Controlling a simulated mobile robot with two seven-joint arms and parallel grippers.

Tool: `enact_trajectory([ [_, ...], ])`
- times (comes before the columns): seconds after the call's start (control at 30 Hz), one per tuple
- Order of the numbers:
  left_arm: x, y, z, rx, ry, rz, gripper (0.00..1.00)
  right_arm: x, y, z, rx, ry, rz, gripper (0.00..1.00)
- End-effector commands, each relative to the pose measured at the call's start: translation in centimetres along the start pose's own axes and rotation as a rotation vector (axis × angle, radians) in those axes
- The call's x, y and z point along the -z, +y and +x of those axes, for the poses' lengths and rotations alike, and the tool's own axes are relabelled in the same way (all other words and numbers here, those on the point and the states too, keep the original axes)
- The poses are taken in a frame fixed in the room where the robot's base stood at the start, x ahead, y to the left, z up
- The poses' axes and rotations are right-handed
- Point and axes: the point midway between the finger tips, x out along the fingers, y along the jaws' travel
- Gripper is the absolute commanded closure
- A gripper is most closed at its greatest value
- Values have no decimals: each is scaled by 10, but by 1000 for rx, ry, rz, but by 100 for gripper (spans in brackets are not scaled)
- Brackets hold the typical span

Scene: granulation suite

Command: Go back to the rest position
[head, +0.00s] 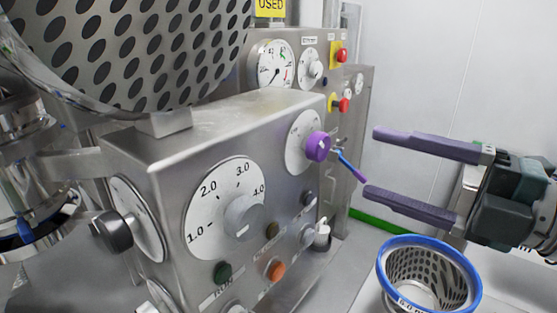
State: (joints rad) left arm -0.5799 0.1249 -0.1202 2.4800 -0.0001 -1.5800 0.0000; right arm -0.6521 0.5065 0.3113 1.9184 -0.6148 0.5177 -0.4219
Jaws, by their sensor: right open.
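My right gripper (369,163) comes in from the right edge with its two purple fingers spread wide apart. Nothing is between the fingers. The fingertips point left towards the steel control box (190,150) and look close to its purple knob (317,147), with no clear contact. My left gripper is not in this view.
A large grey dial knob (243,217) and a black side knob (111,231) stick out of the box. A perforated steel drum (130,45) hangs above. A blue-rimmed sieve basket (428,275) stands below my right gripper. A white wall is behind.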

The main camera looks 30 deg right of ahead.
Motion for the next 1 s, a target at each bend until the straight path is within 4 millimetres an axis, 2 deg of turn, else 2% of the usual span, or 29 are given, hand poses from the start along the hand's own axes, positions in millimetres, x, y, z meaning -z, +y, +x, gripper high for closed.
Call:
enact_trajectory([
  [0.1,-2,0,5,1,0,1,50,0,-2,-14,2,-1,1,23],
  [0.23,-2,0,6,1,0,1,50,0,-1,-20,1,-2,1,23],
  [0.77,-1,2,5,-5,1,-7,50,0,0,-20,0,-4,3,23],
  [0.87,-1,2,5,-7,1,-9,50,-5,0,-17,-1,-50,41,23],
  [1.0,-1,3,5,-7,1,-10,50,-23,-7,-9,12,-248,222,23],
])
